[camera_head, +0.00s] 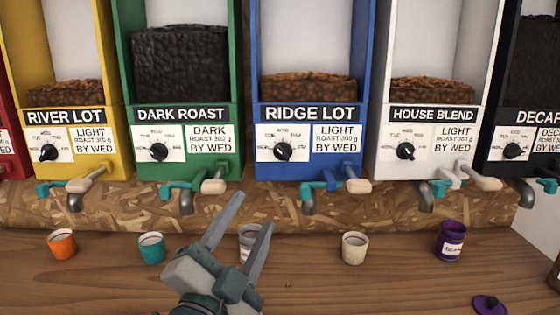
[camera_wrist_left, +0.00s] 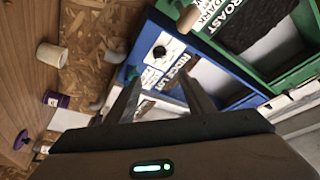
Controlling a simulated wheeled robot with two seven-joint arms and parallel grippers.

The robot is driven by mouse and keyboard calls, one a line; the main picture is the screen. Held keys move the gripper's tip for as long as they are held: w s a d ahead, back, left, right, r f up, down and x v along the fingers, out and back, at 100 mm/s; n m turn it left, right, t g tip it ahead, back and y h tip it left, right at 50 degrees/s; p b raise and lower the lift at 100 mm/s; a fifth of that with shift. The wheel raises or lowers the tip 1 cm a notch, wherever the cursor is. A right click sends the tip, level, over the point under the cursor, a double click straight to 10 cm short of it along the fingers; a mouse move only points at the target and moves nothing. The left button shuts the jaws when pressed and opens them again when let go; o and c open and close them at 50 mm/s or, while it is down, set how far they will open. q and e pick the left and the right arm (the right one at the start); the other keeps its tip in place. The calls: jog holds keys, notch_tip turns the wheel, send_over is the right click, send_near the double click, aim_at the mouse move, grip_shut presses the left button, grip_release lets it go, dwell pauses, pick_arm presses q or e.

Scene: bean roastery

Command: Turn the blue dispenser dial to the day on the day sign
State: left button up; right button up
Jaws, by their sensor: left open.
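The blue dispenser (camera_head: 313,175) is labelled RIDGE LOT and stands in the middle of the row. Its black round dial (camera_head: 283,151) is on the left of its front, with small day marks around it. I cannot read clearly where its pointer stands. The sign (camera_head: 337,138) beside the dial says LIGHT, BY WED. My left gripper (camera_head: 254,209) is open and empty, below and in front of the blue dispenser, apart from the dial. In the left wrist view the dial (camera_wrist_left: 160,52) shows beyond the open fingers (camera_wrist_left: 162,78). My right gripper is not in view.
Yellow (camera_head: 88,182), green (camera_head: 200,108), white (camera_head: 390,178) and black dispensers flank the blue one, with taps and handles projecting below. Cups stand on the wooden counter (camera_head: 330,285): orange (camera_head: 62,243), teal (camera_head: 151,248), cream (camera_head: 354,247), purple (camera_head: 449,241). One is partly behind my gripper.

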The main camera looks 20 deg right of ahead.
aim_at(282, 155)
pick_arm(q)
jog(key=p+x, duration=0.2)
jog(key=x, duration=1.5)
jog(key=shift+w+r+p, duration=0.15)
jog(key=shift+w+p, duration=0.05)
jog(key=shift+p, duration=0.15)
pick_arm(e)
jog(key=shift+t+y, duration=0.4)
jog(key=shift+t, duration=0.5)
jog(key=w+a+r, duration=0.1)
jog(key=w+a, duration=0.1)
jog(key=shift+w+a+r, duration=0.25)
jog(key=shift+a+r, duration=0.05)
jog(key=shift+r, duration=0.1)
pick_arm(q)
jog(key=c, duration=1)
